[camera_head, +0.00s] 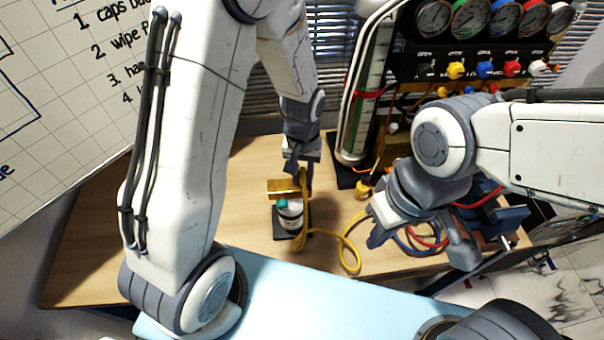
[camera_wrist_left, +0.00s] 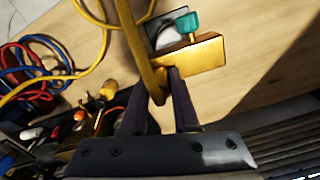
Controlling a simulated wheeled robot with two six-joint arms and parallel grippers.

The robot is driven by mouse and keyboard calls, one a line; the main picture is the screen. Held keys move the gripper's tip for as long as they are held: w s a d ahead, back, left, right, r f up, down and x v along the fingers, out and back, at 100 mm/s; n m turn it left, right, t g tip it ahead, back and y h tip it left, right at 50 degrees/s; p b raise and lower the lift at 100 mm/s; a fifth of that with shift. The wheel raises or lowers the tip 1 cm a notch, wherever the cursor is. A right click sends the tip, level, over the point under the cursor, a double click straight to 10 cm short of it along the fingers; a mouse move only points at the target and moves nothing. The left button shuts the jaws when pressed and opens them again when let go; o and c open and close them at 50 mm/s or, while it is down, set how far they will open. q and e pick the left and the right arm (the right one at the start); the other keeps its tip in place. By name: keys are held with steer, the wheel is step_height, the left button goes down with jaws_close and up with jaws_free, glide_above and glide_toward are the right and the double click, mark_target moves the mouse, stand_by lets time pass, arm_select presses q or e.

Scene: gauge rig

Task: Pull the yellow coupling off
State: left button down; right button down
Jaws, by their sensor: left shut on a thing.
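A brass block (camera_head: 283,188) with a teal valve handle (camera_head: 283,204) is above a white round canister on the table. In the left wrist view the brass block (camera_wrist_left: 205,55) is just beyond my fingertips. My left gripper (camera_head: 303,172) is shut on the yellow coupling (camera_wrist_left: 156,84) at the hose end, beside the brass block. The fingers hide part of it, so I cannot tell whether it is still seated. The yellow hose (camera_head: 345,243) runs from it across the table. My right gripper (camera_head: 420,242) is open and empty, over the table at right.
Red and blue hoses (camera_head: 430,240) lie at right, near my right gripper. A gauge panel (camera_head: 480,60) with coloured knobs stands behind, and a glass column (camera_head: 362,100) stands beside it. A yellow fitting (camera_head: 362,189) is near its base. The table's left part is clear.

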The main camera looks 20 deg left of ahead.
mark_target(302, 169)
arm_select(q)
steer(key=shift+r, duration=0.2)
steer(key=shift+r+p, duration=2.3)
steer(key=shift+r, duration=0.1)
